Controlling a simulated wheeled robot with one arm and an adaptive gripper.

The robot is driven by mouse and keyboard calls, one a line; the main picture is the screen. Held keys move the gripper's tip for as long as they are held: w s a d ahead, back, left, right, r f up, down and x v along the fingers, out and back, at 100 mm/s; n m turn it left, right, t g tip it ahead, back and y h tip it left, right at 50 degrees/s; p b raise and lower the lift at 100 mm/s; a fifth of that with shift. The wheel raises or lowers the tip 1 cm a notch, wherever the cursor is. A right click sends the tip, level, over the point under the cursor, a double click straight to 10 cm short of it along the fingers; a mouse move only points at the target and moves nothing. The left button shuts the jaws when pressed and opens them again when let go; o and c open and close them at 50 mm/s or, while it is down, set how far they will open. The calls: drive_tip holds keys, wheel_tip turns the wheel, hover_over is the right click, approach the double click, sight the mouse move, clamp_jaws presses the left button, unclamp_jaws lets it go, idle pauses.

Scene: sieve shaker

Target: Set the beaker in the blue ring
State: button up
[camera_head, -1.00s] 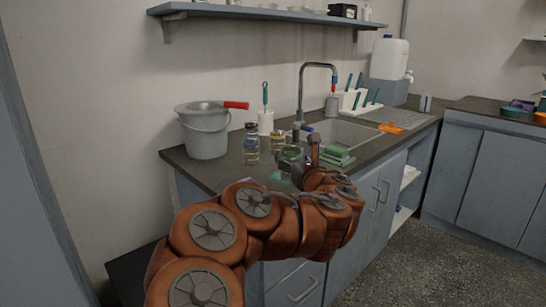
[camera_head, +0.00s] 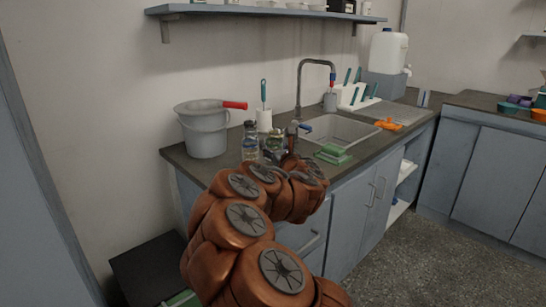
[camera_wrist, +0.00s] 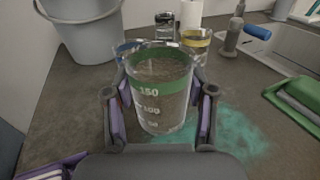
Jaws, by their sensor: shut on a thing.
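The beaker (camera_wrist: 160,95) is clear glass with a green band and white marks of 50, 100 and 150. It looks upright and grey-brown inside. My gripper (camera_wrist: 158,110) is shut on it, with a purple-padded finger at each side. I cannot tell whether its base touches the counter. In the head view the beaker (camera_head: 274,141) is partly hidden by my arm. Just behind it in the wrist view are a blue-banded glass (camera_wrist: 124,50) and a yellow-banded glass (camera_wrist: 196,41). No separate blue ring on the counter can be made out.
A grey bucket (camera_head: 204,135) stands at the left. A dark-lidded jar (camera_wrist: 165,25) stands behind the glasses. Green sponges (camera_head: 333,154) lie right, before the sink (camera_head: 338,128). A teal patch (camera_wrist: 222,135) marks the counter right of the beaker.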

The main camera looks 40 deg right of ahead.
drive_tip(key=shift+w+d, duration=0.25)
drive_tip(key=shift+w, duration=0.25)
drive_tip(key=shift+f, duration=0.2)
drive_tip(key=shift+f+b, duration=0.35)
drive_tip(key=shift+f, duration=1.25)
drive_tip(key=shift+f, duration=0.2)
drive_tip(key=o, duration=1.2)
drive_tip(key=shift+c, duration=0.2)
drive_tip(key=shift+r, duration=0.1)
